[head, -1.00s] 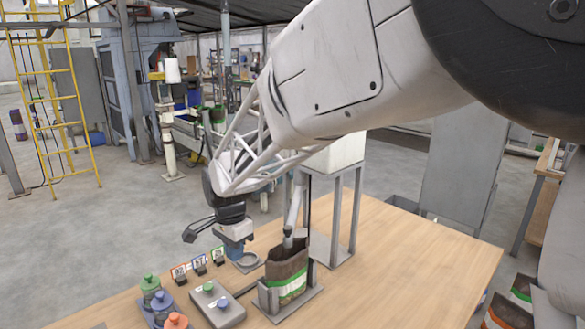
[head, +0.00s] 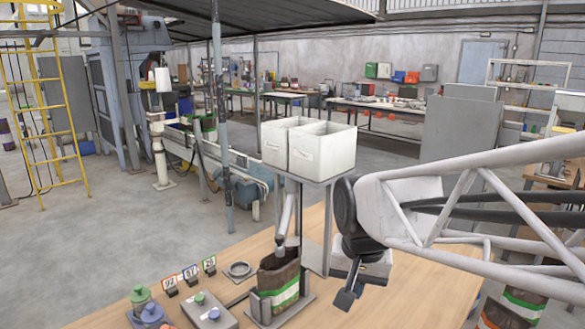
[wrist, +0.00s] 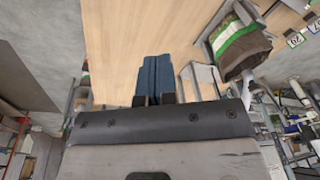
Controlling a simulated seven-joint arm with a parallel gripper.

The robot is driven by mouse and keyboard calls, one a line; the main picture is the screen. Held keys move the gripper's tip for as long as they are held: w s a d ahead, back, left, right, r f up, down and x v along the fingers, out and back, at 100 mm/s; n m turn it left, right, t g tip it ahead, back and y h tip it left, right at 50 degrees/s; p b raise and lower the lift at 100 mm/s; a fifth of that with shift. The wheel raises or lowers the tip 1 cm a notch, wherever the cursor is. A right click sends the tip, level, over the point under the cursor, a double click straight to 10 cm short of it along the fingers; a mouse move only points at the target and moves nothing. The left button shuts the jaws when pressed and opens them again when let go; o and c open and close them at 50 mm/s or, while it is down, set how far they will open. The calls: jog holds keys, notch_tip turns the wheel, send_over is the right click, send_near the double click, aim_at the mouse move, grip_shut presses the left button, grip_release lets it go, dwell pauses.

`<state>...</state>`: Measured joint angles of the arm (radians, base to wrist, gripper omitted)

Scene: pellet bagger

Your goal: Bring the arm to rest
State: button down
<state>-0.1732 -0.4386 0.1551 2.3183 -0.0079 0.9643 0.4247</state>
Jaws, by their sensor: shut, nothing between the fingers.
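My gripper (head: 346,299) hangs above the right part of the wooden table, to the right of the brown bag. In the wrist view its blue fingers (wrist: 154,78) are together with nothing between them. My arm comes in from the right side of the head view. The bag (head: 279,277), brown with a green and white band, stands upright and open in a grey holder (head: 296,311) on the table (head: 400,305). The bag also shows at the upper right of the wrist view (wrist: 240,45), apart from my fingers.
Two white bins (head: 322,148) sit on a grey stand behind the bag. Bare table shows right of the bag.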

jog(key=s+d+f+n+t, duration=0.1)
jog(key=s+d+n, duration=0.1)
jog(key=s+d, duration=0.5)
jog(key=s, duration=0.4)
jog(key=shift+s+d+f+n, duration=0.2)
jog(key=shift+f+n, duration=0.1)
jog(key=shift+f, duration=0.1)
jog(key=c, duration=1.8)
grip_release()
jog(key=shift+w, duration=0.1)
